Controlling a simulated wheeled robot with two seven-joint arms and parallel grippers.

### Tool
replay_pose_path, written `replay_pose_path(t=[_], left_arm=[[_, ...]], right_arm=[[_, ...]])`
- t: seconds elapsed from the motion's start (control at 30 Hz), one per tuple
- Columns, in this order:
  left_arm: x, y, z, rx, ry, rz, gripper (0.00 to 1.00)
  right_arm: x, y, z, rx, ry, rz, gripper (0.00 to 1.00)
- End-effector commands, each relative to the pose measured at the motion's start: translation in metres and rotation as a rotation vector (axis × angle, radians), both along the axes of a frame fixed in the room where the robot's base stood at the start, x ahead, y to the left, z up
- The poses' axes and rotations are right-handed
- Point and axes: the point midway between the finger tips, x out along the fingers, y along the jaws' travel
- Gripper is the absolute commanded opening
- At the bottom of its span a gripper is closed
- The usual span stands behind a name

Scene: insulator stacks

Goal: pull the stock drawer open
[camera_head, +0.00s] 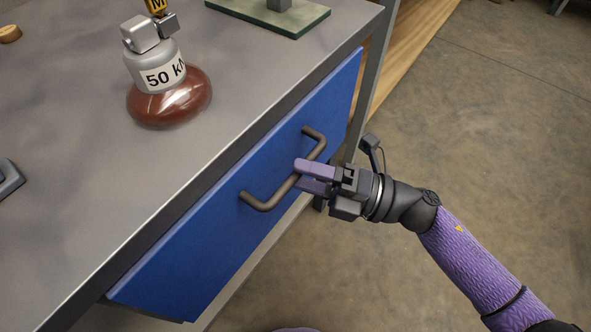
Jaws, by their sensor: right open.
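The stock drawer has a blue front (190,250) below the grey bench top. The front sits near the bench edge, and whether it stands out at all is hard to tell. A dark bar handle (265,203) is fixed across the drawer front. Contact cannot be told. My left gripper is not in view.
On the grey bench top (70,120) stands a brown insulator (170,100) with a grey cap marked 50 kN. A green plate (270,14) lies at the back, and a dark grey object (8,178) at the left edge. The floor (480,130) at the right is clear.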

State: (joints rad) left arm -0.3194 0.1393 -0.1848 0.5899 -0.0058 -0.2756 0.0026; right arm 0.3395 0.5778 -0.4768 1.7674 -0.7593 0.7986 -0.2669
Motion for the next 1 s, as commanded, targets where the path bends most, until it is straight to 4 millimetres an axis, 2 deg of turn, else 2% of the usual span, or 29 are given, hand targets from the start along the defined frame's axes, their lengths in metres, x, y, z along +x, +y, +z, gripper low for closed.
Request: replay_pose_path(t=[0.13, 0.37, 0.6, 0.63, 1.0], left_arm=[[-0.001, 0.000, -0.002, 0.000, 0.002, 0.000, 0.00], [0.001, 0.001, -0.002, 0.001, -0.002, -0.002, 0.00], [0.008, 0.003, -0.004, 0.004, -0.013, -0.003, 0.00], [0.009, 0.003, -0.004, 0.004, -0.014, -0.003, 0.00], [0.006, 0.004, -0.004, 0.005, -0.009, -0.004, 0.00]], right_arm=[[0.003, 0.012, 0.002, 0.001, -0.001, 0.000, 0.55], [0.004, 0.013, 0.003, 0.001, -0.001, -0.001, 0.55], [0.004, 0.012, 0.003, 0.000, 0.000, -0.001, 0.05], [0.004, 0.012, 0.003, 0.000, 0.000, -0.001, 0.00], [0.004, 0.012, 0.002, 0.000, 0.000, -0.001, 0.00]])
